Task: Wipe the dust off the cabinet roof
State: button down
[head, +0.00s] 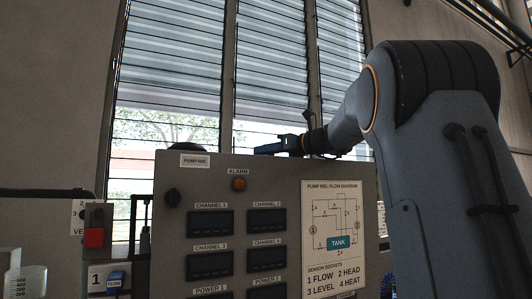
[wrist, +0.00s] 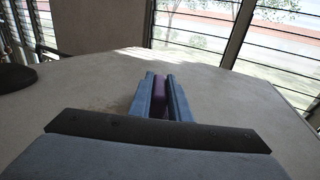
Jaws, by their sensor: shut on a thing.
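The cabinet is a grey panel marked PUMP RIG (head: 172,230) in the head view. Its roof (wrist: 225,92) fills the middle of the wrist view as a broad grey surface. A faint brownish patch that looks like dust (wrist: 112,100) lies left of my fingers. My gripper (head: 268,149) is above the cabinet's top edge in the head view. In the wrist view my gripper (wrist: 159,84) is shut on a purple thing (wrist: 159,88), maybe a cloth or sponge, mostly hidden between the blue fingers. I cannot tell whether it touches the roof.
A dark round object (wrist: 14,76) sits on the roof at the left; a dark dome (head: 186,147) shows above the cabinet edge in the head view. Louvred windows (head: 270,70) stand behind. A red switch box (head: 95,237) and a beaker (head: 26,281) are at the lower left.

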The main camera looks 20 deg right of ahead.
jog(key=shift+s+d+f+b, duration=0.1)
jog(key=shift+s+b, duration=0.2)
jog(key=shift+s, duration=1.9)
jog(key=shift+s+d+f+b, duration=0.1)
jog(key=shift+s+b, duration=0.15)
jog(key=shift+s, duration=1.9)
